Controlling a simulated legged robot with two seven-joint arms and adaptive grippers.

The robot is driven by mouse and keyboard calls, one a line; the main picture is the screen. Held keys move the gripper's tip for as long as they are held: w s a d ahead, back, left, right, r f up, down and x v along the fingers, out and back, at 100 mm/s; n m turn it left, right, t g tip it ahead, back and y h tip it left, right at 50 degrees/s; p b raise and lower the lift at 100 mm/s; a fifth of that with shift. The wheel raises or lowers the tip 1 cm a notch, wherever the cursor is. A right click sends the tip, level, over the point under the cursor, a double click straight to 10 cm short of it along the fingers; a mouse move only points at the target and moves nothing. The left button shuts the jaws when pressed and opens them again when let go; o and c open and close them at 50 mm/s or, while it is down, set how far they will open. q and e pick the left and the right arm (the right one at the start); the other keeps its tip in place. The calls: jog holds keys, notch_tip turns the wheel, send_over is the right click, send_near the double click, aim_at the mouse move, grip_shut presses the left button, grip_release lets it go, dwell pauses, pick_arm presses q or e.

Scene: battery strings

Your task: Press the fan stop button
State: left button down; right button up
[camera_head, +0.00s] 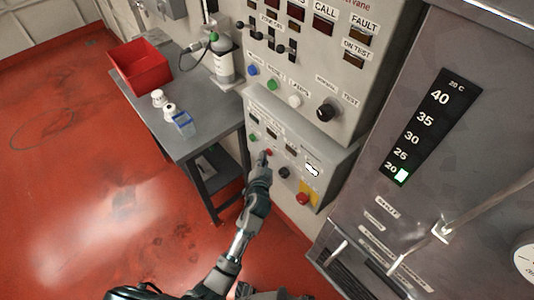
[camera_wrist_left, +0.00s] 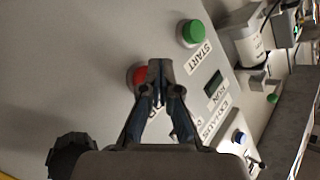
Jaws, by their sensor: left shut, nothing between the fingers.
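The red button (camera_head: 268,152) is on the sloped lower control box (camera_head: 262,100), beside a green button (camera_head: 253,138). In the left wrist view the red button (camera_wrist_left: 136,75) is partly hidden behind my fingertips, and the green button (camera_wrist_left: 191,33) is labelled START. The label by the red button is mostly covered by my fingers. My left gripper (camera_head: 263,162) is shut and empty, its tips right at the red button; it also shows in the left wrist view (camera_wrist_left: 160,70). I cannot tell whether the tips touch the button. My right gripper is not in view.
On the same box are a black knob (camera_head: 285,172) and a red button on a yellow plate (camera_head: 303,198). A grey table (camera_head: 205,140) with a red bin (camera_head: 140,66) and bottles stands left. A grey cabinet with a temperature scale (camera_head: 432,125) stands right.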

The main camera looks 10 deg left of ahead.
pick_arm(q)
jog(key=shift+s+a+r+p, duration=0.1)
jog(key=shift+s+a+p, duration=0.25)
jog(key=shift+s, duration=0.45)
jog(key=shift+a, duration=0.1)
jog(key=s+a+p, duration=0.1)
jog(key=s, duration=0.1)
jog(key=s+a+p, duration=0.1)
jog(key=s+a, duration=0.1)
dwell(0.8)
